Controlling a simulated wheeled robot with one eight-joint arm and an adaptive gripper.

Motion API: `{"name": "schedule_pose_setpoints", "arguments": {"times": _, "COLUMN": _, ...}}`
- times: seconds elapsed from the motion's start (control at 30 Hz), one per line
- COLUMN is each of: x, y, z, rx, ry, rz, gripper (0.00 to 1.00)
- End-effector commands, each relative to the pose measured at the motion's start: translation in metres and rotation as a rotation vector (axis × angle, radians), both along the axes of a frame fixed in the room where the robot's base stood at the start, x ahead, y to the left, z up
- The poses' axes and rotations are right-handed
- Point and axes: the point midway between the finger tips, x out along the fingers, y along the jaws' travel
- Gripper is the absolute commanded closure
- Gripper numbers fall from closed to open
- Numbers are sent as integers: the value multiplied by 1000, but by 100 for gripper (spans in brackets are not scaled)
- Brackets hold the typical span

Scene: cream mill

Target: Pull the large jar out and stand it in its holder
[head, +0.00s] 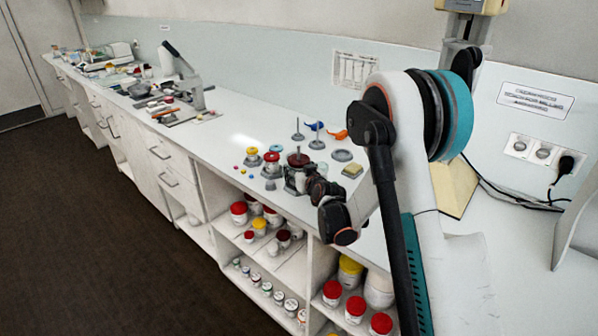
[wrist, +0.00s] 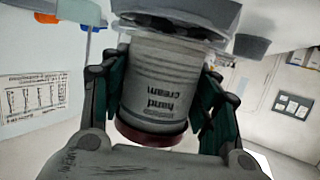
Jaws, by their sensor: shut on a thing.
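The large jar is white with a dark red lid and an upside-down "hand cream" label in the wrist view (wrist: 160,85). Its dark red lid shows in the head view (head: 298,159). My gripper (head: 297,180) is shut on the jar, with one teal-padded finger on each side of its body; it also shows in the wrist view (wrist: 163,95). A grey base with a clear rim (wrist: 180,22) lies at the jar's end opposite the lid. I cannot tell whether the jar is seated in it or just above it. My gripper partly hides this spot in the head view.
A yellow-lidded jar (head: 252,154) and a red-lidded jar (head: 272,158) stand to the left. A flat grey ring (head: 342,155), stemmed grey stands (head: 317,142) and a yellow block (head: 352,171) are close on the right.

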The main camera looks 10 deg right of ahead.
Motion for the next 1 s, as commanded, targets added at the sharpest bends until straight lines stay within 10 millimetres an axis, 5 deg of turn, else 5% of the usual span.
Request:
{"name": "schedule_pose_setpoints", "arguments": {"times": 0.67, "x": 0, "y": 0, "z": -13, "rx": 0, "ry": 0, "rz": 0, "gripper": 73}}
{"name": "schedule_pose_setpoints", "arguments": {"times": 0.7, "x": 0, "y": 0, "z": -12, "rx": 0, "ry": 0, "rz": 0, "gripper": 38}}
{"name": "schedule_pose_setpoints", "arguments": {"times": 0.77, "x": 0, "y": 0, "z": -12, "rx": 0, "ry": 0, "rz": 0, "gripper": 24}}
{"name": "schedule_pose_setpoints", "arguments": {"times": 1.0, "x": 0, "y": 0, "z": -12, "rx": 0, "ry": 0, "rz": 0, "gripper": 21}}
